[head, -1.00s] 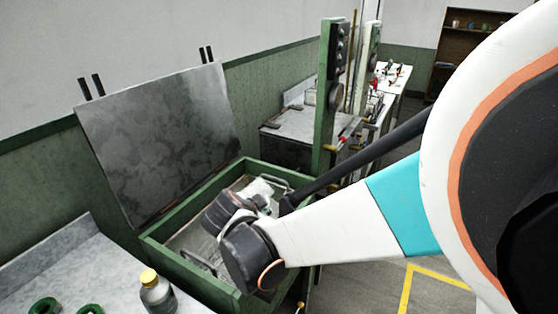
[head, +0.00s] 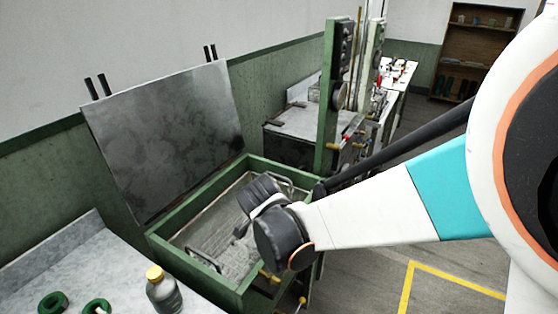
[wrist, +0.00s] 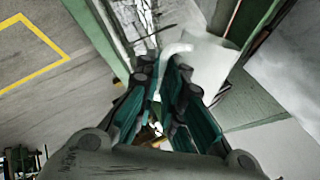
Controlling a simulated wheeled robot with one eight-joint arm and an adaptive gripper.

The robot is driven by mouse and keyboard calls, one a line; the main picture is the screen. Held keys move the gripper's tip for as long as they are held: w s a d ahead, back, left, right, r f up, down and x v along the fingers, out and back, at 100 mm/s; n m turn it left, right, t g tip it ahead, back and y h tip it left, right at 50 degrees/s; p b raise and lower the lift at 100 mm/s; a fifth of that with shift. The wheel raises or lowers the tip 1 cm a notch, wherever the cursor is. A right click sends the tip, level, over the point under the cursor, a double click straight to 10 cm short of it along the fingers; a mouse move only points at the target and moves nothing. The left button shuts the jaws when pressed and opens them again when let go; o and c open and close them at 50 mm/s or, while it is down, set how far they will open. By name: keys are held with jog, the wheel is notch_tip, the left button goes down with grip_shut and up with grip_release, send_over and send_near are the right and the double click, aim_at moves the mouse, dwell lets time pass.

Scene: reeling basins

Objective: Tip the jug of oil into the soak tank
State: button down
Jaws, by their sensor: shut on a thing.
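The soak tank (head: 168,252) is a green-rimmed open basin in the head view, with its grey lid (head: 165,135) raised behind it. My wrist is over the tank's right side and hides my fingers there. In the wrist view, my gripper (wrist: 163,72) is shut on the handle of a white jug (wrist: 208,65). The jug is over or beside the tank, whose green edge (wrist: 98,38) shows at the left. The jug looks tilted, but its exact angle and any flow of oil cannot be told. The jug is hidden in the head view.
A grey bench (head: 60,265) at front left holds a yellow-capped bottle (head: 163,292) and green rings (head: 53,303). A green post (head: 335,100) and worktable (head: 300,125) stand behind the tank. Clear floor (head: 370,270) with yellow tape lies right.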

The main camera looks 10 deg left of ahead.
jog(key=w+d+f+m+g+y+b, duration=0.1)
jog(key=g+y+b, duration=0.1)
jog(key=y+b, duration=0.1)
jog(key=w+d+f+m+g+y+b, duration=0.1)
jog(key=d+m+g+y+b, duration=0.1)
jog(key=y, duration=0.3)
jog(key=w+d+f+m+g+y+b, duration=0.1)
jog(key=f+m+g+y+b, duration=0.1)
jog(key=y+b, duration=0.2)
jog(key=shift+w+d+g, duration=0.1)
jog(key=shift+d+g, duration=0.25)
jog(key=shift+g, duration=0.05)
jog(key=shift+w+d+m+y, duration=0.1)
jog(key=shift+d+m+y, duration=0.1)
jog(key=shift+m+y, duration=0.15)
jog(key=y, duration=0.1)
jog(key=w+d+r+m+y, duration=0.1)
jog(key=shift+d+g+y, duration=0.3)
jog(key=shift+g+y, duration=0.05)
jog(key=shift+g, duration=0.05)
jog(key=shift+w+d+f+m+y, duration=0.35)
jog(key=shift+m+y, duration=0.3)
jog(key=shift+y, duration=0.25)
